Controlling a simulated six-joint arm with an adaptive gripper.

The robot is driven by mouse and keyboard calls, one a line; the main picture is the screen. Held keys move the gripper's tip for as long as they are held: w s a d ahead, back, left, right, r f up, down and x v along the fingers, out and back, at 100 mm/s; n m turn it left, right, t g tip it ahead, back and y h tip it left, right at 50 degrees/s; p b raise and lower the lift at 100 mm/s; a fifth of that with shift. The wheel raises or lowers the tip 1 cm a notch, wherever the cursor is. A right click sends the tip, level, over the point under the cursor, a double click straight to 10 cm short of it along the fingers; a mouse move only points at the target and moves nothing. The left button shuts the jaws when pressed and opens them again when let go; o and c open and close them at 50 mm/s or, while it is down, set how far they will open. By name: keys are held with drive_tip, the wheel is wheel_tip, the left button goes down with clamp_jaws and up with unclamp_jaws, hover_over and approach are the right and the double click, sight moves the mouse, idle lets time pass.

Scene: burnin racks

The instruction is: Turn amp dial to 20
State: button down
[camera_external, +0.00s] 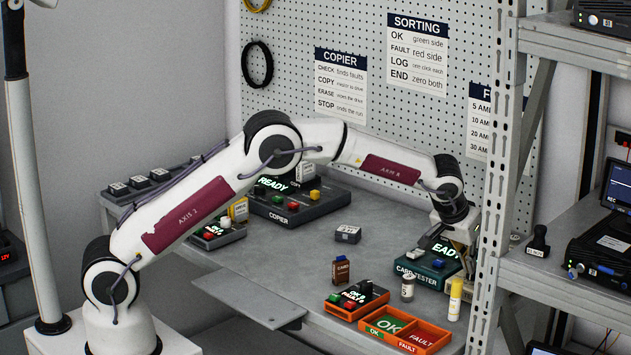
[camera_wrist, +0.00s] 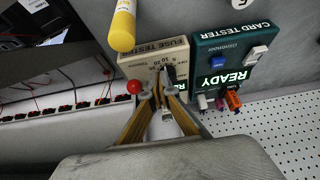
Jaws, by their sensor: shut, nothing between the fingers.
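The fuse tester (camera_wrist: 135,65) is a cream box with printed numbers that include 10 and 20, seen in the wrist view. A dark dial knob (camera_wrist: 170,74) stands on it below the numbers; its exact setting is too small to read. A lever with a red ball (camera_wrist: 134,87) is at the tester's left. My gripper (camera_wrist: 160,90) is shut and empty, with its fingertips over the tester close to the knob; I cannot tell whether they touch it. In the external view, my gripper (camera_external: 457,240) is at the bench's right end, and the shelf post partly hides the fuse tester.
The teal card tester (camera_wrist: 208,45) stands beside the fuse tester, its display reading READY. A yellow cylinder (camera_wrist: 122,25) stands close by. A metal shelf post (camera_external: 490,200) rises in front of the bench's right end. The bench middle (camera_external: 290,245) is mostly clear.

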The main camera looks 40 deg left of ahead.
drive_tip(key=shift+r, duration=1.85)
drive_tip(key=shift+a, duration=0.1)
drive_tip(key=shift+a+r, duration=0.5)
drive_tip(key=shift+a, duration=0.3)
drive_tip(key=shift+f, duration=0.15)
drive_tip(key=shift+f, duration=3.35)
drive_tip(key=shift+w, duration=0.4)
